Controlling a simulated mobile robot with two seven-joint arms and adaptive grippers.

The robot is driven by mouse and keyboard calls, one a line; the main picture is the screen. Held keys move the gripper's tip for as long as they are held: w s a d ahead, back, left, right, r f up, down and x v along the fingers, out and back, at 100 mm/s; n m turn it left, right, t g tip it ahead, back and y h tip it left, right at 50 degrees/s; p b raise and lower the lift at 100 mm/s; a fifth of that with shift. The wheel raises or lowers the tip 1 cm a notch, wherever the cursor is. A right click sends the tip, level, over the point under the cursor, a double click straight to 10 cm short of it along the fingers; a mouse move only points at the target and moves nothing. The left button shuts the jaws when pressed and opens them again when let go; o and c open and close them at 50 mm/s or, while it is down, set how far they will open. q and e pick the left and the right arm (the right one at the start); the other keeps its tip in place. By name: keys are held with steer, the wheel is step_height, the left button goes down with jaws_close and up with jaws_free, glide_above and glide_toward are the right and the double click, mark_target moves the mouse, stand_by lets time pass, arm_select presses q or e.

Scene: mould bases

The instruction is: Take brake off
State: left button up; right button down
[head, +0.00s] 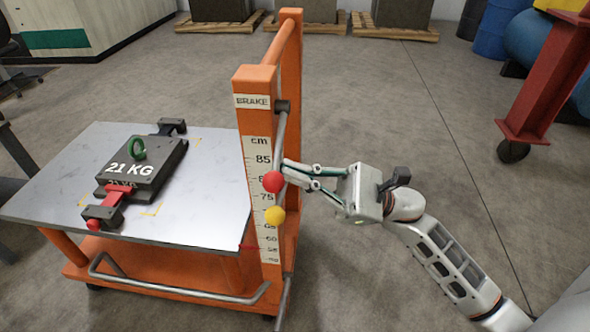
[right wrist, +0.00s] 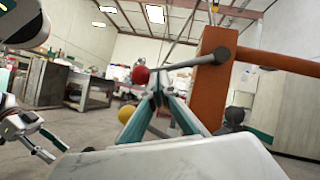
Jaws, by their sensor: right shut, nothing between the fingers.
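The orange lift cart has a post (head: 255,120) with a BRAKE label (head: 252,101) near its top. A grey lever (head: 280,135) hangs from a pivot beside the label, with a red ball (head: 272,182) at its lower end. My right gripper (head: 284,172) is shut and empty, its fingertips right by the lever and red ball; I cannot tell if they touch. The right wrist view shows the red ball (right wrist: 140,75) just beyond the fingertips. A yellow ball (head: 275,215) on another rod sits just below. My left gripper (right wrist: 45,145) shows only in the right wrist view, its opening unclear.
The cart's grey tabletop (head: 200,165) carries a dark 21 KG block (head: 140,170) with a green ring and a red clamp. A red wheeled stand (head: 540,90) is at the right, with blue drums behind. Loaded pallets line the back.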

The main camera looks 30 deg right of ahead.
steer(key=shift+s+a+r+m+t, duration=0.15)
steer(key=shift+r+m+t, duration=0.15)
steer(key=shift+m, duration=0.2)
arm_select(q)
steer(key=shift+s+a+f, duration=0.1)
steer(key=shift+a+f, duration=0.15)
steer(key=shift+f, duration=0.05)
